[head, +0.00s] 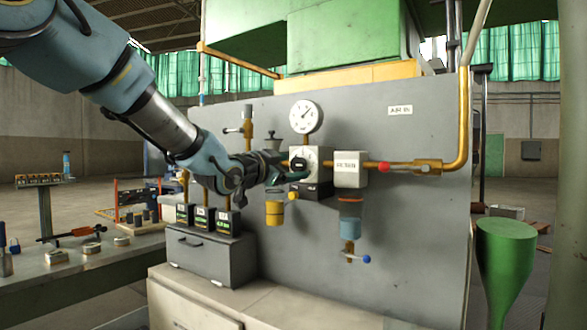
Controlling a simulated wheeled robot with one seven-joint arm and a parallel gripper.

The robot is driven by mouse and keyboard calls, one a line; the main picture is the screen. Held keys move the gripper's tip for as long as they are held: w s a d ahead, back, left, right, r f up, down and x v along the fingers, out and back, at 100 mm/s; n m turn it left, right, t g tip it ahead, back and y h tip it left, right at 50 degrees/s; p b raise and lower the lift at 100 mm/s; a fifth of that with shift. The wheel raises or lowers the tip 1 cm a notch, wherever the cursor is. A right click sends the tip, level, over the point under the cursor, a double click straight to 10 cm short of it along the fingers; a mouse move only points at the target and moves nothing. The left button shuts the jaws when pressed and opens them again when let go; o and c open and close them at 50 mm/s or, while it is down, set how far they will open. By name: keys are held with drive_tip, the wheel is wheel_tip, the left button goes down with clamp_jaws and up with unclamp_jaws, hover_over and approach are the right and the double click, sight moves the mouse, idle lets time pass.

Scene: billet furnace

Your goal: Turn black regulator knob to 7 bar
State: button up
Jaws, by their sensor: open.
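The black regulator knob (299,164) sits on the front of a pale regulator block on the grey panel. A round white gauge (306,116) stands above the block on a short brass pipe; its needle is too small to read. My gripper (286,165) is open, with its dark fingers at the left side of the knob and partly in front of it. I cannot tell whether the fingers touch the knob.
A white filter block (350,168) with a bowl and blue-ended drain hangs right of the regulator. A red-ended valve (384,167) joins the brass pipe. Black labelled boxes (203,219) stand on a grey case at lower left. A green funnel (505,255) is at right.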

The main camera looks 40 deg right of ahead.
drive_tip(key=v, duration=0.9)
drive_tip(key=shift+b, duration=0.3)
drive_tip(key=shift+w, duration=0.15)
drive_tip(key=w+a+f+n+t+y+p, duration=0.35)
drive_tip(key=w+a+f+n+y, duration=0.3)
drive_tip(key=w+a, duration=0.4)
drive_tip(key=w+a+f+n+y+p, duration=0.1)
drive_tip(key=w+a+f+n+y, duration=0.2)
drive_tip(key=a, duration=0.5)
drive_tip(key=a+f+n+y+p, duration=0.25)
drive_tip(key=a+f, duration=0.25)
drive_tip(key=a, duration=0.3)
drive_tip(key=s+a+f+n+g+y+p, duration=0.1)
drive_tip(key=s+a+f+n+g+y, duration=0.1)
drive_tip(key=s+a, duration=0.4)
drive_tip(key=s+a+f+n+g+y+p, duration=0.2)
drive_tip(key=s+a+f+n+g+y, duration=0.1)
drive_tip(key=a, duration=1.2)
drive_tip(key=s+f+n+g, duration=0.1)
drive_tip(key=s+f+n, duration=0.1)
drive_tip(key=s+n, duration=0.1)
drive_tip(key=shift+s+a+f+n+p, duration=0.25)
drive_tip(key=shift+s+f+n+p, duration=0.05)
drive_tip(key=shift+s, duration=0.45)
drive_tip(key=shift+g, duration=0.25)
